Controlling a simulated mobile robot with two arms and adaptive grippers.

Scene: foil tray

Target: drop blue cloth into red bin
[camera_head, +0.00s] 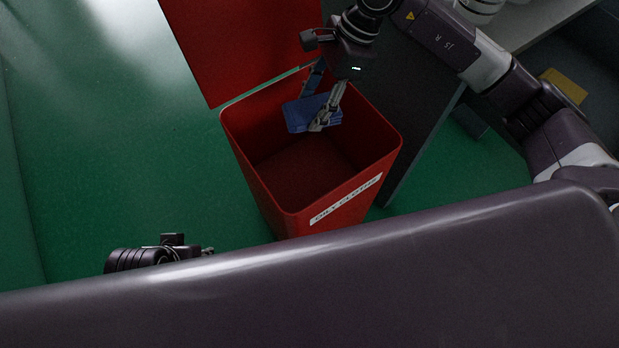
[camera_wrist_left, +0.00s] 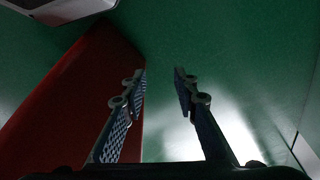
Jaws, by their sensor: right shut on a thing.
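The blue cloth (camera_head: 300,113) is in my right gripper (camera_head: 317,108), whose fingers are shut on it. The gripper and cloth are over the open mouth of the red bin (camera_head: 345,205), toward its back side in the head view. The bin's inside below the cloth looks empty where it shows. The bin's front carries a white label. My left gripper (camera_wrist_left: 160,85) is open and empty in the left wrist view, above the green floor, with the red bin's side (camera_wrist_left: 85,90) to its left. In the head view only part of the left wrist shows, near the bottom left.
The bin's red lid (camera_head: 240,45) stands open at the back. A dark cabinet side with a light top (camera_head: 535,20) stands close to the bin's right. A yellow item (camera_head: 563,85) lies at the far right. The green floor (camera_head: 110,150) on the left is clear.

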